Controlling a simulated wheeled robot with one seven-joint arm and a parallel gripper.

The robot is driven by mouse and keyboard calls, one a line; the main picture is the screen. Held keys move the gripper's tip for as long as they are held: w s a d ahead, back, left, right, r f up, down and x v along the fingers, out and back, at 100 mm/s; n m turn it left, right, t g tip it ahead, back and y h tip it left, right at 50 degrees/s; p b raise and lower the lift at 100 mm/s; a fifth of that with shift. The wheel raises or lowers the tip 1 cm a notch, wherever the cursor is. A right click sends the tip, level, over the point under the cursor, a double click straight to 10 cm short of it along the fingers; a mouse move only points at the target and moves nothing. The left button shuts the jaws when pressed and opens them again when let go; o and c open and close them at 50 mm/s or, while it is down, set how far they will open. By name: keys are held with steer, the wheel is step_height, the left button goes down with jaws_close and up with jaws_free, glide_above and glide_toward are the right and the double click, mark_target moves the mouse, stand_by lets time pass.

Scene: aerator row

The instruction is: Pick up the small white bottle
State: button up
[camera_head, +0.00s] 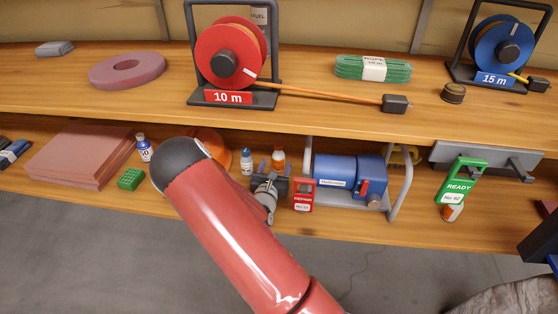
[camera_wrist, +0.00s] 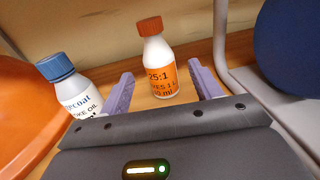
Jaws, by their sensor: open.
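A small white bottle with an orange cap and an orange label reading 25:1 (camera_wrist: 160,72) stands upright on the lower shelf; it also shows in the head view (camera_head: 278,158). My gripper (camera_wrist: 162,82) is open, its two purple fingers pointing at this bottle. In the wrist view the bottle appears between the fingers; I cannot tell if it is inside them or just beyond. A second white bottle with a blue cap (camera_wrist: 72,88) stands left of the fingers, seen in the head view too (camera_head: 247,162). In the head view my gripper (camera_head: 272,168) is in front of the bottles.
An orange round object (camera_wrist: 30,110) lies left of the blue-capped bottle. A blue machine in a grey tube frame (camera_head: 335,172) stands close on the right, with a red tag (camera_head: 302,196) in front. The upper shelf (camera_head: 300,122) overhangs the bottles. A green block (camera_head: 131,179) is further left.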

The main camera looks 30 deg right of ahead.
mark_target(280, 154)
steer(key=x, duration=0.6)
steer(key=shift+w+d, duration=0.15)
steer(key=shift+w, duration=0.1)
steer(key=c, duration=1.1)
